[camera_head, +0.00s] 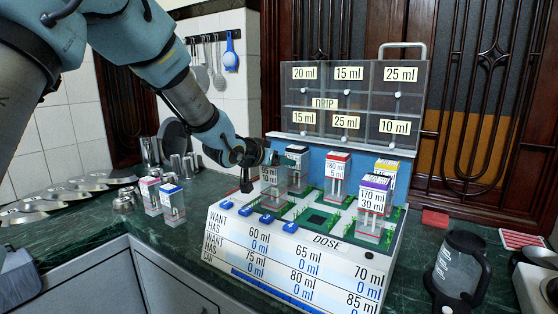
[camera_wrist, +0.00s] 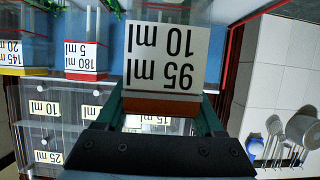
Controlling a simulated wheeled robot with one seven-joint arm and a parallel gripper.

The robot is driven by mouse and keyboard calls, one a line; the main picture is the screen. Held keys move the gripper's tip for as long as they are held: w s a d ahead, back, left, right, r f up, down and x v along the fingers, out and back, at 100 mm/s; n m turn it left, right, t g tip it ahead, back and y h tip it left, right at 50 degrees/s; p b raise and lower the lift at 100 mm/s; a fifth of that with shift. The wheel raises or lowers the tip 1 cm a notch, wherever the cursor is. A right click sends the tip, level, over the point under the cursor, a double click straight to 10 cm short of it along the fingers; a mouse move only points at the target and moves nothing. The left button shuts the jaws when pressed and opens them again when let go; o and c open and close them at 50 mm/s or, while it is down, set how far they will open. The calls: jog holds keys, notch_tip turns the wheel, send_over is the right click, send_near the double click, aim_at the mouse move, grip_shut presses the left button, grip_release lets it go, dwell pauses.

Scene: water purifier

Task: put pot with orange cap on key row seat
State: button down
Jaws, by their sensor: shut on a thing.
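The pot with the orange cap (camera_wrist: 160,103) is in my gripper (camera_wrist: 165,112), upside down in the wrist view. Its white label reads 95 ml, 10 ml. In the head view the pot (camera_head: 269,176) is upright over the back left of the dose board, and my gripper (camera_head: 258,170) is shut on its upper part from the left. The arm hides the cap there. The dose board (camera_head: 300,262) has a row of blue keys (camera_head: 266,218) along its front left. I cannot tell whether the pot's base touches the board.
Pots with black (camera_head: 297,150), red (camera_head: 338,157), yellow (camera_head: 386,165) and purple (camera_head: 375,182) caps stand on the board. Pink-capped (camera_head: 150,181) and blue-capped (camera_head: 172,188) pots stand on the counter, left. A clear DRIP rack (camera_head: 350,75) rises behind. A dark mug (camera_head: 459,268) stands right.

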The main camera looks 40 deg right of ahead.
grip_release()
jog(key=shift+f, duration=0.1)
dwell(0.3)
jog(key=shift+r, duration=0.25)
jog(key=b+v, duration=0.1)
jog(key=v, duration=1.1)
jog(key=shift+b, duration=0.3)
jog(key=shift+a+f, duration=0.1)
jog(key=shift+f, duration=0.05)
